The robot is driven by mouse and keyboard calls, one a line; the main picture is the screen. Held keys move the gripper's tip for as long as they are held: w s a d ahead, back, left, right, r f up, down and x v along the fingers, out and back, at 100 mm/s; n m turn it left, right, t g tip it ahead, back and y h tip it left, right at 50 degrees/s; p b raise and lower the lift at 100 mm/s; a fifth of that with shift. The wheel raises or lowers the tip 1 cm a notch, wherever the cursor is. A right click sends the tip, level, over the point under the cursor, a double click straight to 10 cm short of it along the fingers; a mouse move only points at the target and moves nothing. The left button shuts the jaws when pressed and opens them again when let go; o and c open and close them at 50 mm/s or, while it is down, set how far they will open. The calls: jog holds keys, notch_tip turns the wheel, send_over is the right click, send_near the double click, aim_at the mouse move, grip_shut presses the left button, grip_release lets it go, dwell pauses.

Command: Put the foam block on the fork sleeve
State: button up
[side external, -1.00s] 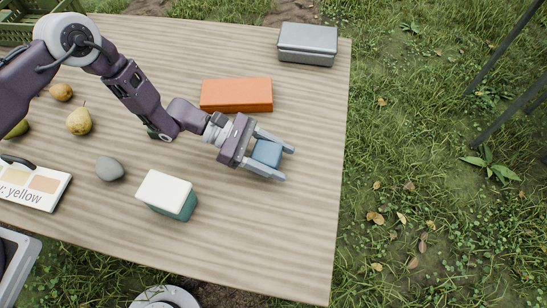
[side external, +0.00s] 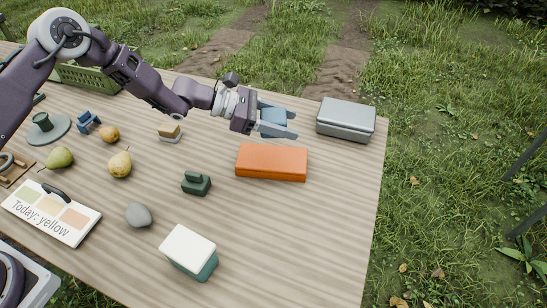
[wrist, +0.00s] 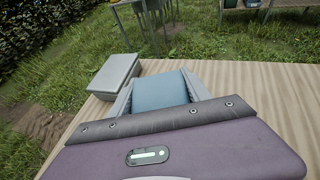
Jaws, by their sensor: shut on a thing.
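A blue block (side external: 273,116), which I take to be the foam block, is between the fingers of my gripper (side external: 283,122). The gripper is shut on it and held above the table, behind the orange block and left of the grey case. In the wrist view the blue block (wrist: 160,90) fills the space between the two grey fingers. A flat orange block (side external: 271,163) lies on the table in front of the gripper; it may be the fork sleeve, but no label shows. Nothing rests on its top.
A grey lidded case (side external: 346,120) stands at the table's back right, close to the gripper. A dark green weight-like object (side external: 196,183), a grey stone (side external: 138,215), a white-topped green box (side external: 188,251) and pears (side external: 120,164) lie to the left. The right front of the table is clear.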

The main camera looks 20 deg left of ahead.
aim_at(282, 156)
jog(key=f, duration=1)
jog(key=shift+w+a, duration=0.3)
jog(key=o, duration=1.3)
jog(key=shift+o, duration=0.2)
jog(key=shift+s+a+r, duration=0.1)
jog(key=shift+a+r, duration=0.1)
jog(key=shift+a, duration=0.05)
jog(key=v, duration=1.1)
jog(key=shift+s+a+r, duration=0.1)
jog(key=shift+s, duration=0.05)
